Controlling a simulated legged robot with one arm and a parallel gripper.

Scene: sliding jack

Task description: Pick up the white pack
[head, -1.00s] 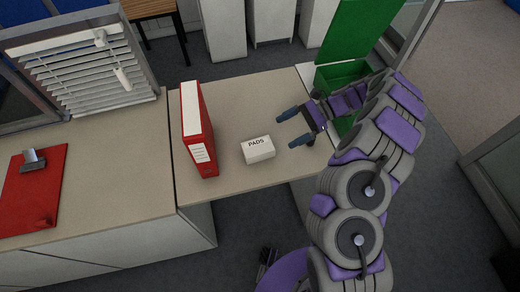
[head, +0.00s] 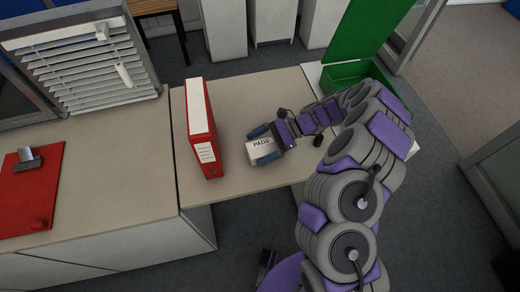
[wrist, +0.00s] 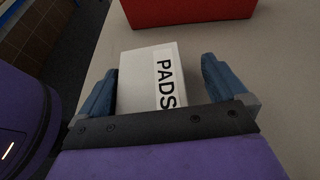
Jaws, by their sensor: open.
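The white pack (head: 262,149), marked "PADS", lies on the beige desk (head: 237,187) to the right of the red binder. My gripper (head: 264,145) is open, with its two blue fingers on either side of the pack. In the wrist view the white pack (wrist: 148,78) sits between the fingertips (wrist: 157,75) of the open gripper. The left finger is very close to the pack's side, and a gap shows at the right finger. I cannot tell whether the left finger touches it. The pack's near end is partly hidden by the gripper.
A red binder (head: 201,127) stands upright just left of the pack; its red base shows beyond the pack in the wrist view (wrist: 185,10). A green open box (head: 350,72) stands at the back right. A red clipboard (head: 30,195) lies at the far left. The desk's front edge is close.

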